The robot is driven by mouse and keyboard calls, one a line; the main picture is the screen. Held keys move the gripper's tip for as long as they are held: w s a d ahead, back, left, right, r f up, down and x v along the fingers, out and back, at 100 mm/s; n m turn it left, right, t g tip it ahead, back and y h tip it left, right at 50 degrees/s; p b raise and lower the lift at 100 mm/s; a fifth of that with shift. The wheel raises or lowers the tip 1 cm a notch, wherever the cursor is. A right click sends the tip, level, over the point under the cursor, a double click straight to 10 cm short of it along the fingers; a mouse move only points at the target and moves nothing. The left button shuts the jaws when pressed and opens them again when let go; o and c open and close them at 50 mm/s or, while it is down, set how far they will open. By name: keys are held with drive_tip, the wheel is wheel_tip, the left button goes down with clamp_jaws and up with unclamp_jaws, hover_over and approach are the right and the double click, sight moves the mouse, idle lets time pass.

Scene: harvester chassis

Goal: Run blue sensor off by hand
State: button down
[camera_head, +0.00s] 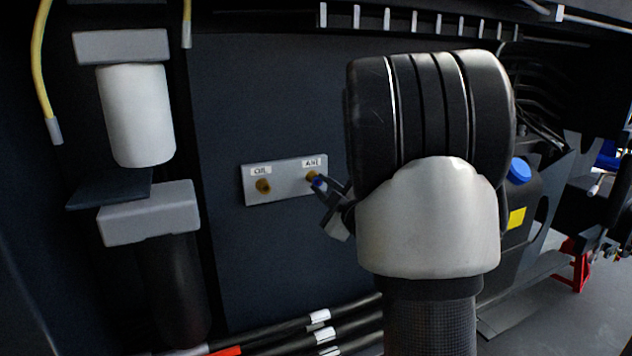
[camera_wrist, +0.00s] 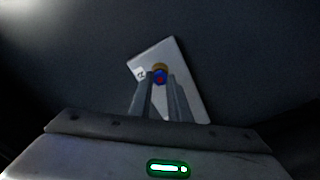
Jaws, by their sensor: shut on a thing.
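The blue sensor (camera_head: 318,183) sits at the brass port under the label "ANE" on a grey plate (camera_head: 286,187). In the wrist view the sensor (camera_wrist: 160,77) shows its blue end with a red centre, in front of a brass ring (camera_wrist: 159,67). My gripper (camera_head: 322,188) reaches the sensor from the right and is shut on it. The wrist view also shows the gripper's two fingers (camera_wrist: 160,92) on either side of the sensor. I cannot tell how far the sensor is threaded in. My arm hides the area right of the plate.
A second brass port (camera_head: 263,186), labelled "OIL", is on the plate's left. A white cylinder filter (camera_head: 138,115) and a grey block (camera_head: 149,212) stand at left. Hoses (camera_head: 290,338) run below. A black tank with a blue cap (camera_head: 519,171) is at right.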

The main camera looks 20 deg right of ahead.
drive_tip(key=n, duration=0.7)
drive_tip(key=shift+s+f, duration=0.1)
drive_tip(key=shift+f, duration=0.1)
drive_tip(key=n, duration=0.6)
drive_tip(key=shift+s+n, duration=0.1)
drive_tip(key=shift+n, duration=0.3)
drive_tip(key=c, duration=1.6)
unclamp_jaws()
drive_tip(key=shift+r, duration=0.1)
drive_tip(key=shift+c, duration=1.1)
drive_tip(key=shift+s+r, duration=0.1)
drive_tip(key=shift+s, duration=1)
